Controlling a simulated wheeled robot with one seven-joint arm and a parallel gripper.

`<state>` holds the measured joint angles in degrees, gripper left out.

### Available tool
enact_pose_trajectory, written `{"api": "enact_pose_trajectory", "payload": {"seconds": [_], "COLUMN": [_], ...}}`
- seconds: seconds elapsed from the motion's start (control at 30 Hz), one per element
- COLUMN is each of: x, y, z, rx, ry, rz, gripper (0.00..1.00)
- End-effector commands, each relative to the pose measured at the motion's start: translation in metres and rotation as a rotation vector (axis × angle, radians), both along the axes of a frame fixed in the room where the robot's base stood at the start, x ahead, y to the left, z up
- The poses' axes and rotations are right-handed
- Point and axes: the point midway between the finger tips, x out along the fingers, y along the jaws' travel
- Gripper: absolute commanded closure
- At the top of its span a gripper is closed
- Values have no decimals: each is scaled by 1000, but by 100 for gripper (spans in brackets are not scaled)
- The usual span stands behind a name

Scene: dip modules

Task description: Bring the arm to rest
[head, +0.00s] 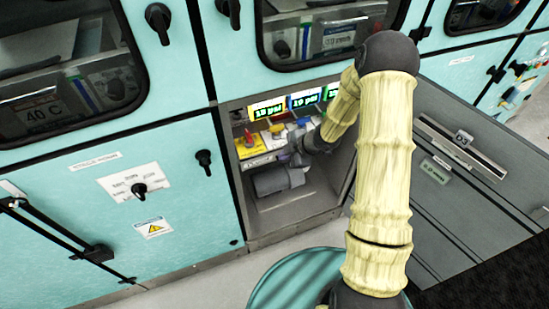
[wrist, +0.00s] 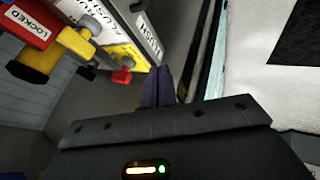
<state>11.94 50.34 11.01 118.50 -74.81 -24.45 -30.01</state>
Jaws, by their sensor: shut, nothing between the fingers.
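My gripper (wrist: 158,86) shows in the wrist view as two dark fingers close together, shut and empty. In the head view my cream-covered arm reaches over into an open compartment (head: 295,212) in the teal cabinet wall. The fingertips cannot be made out there. In the wrist view a red knob (wrist: 122,76) on a white-labelled module sits just left of the fingers, apparently apart from them. A yellow and black part with a red LOCKED label (wrist: 35,30) is further left.
Lit displays (head: 267,109) and small coloured modules (head: 250,145) fill the compartment's upper part. An open grey door or panel (head: 455,200) lies to the right of my arm. Black knobs (head: 158,20) and a latch bar (head: 60,233) stick out from the teal doors. Pale floor shows in front.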

Motion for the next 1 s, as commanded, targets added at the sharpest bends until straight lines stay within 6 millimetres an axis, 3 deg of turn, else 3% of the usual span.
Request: {"api": "enact_pose_trajectory", "payload": {"seconds": [0.7,0.87,1.0], "x": [-3,-3,-11], "y": [-2,-16,-39], "z": [11,41,88], "rx": [-5,-46,-94], "ry": [3,26,74], "rz": [-7,-141,-384], "gripper": [100,100,100]}}
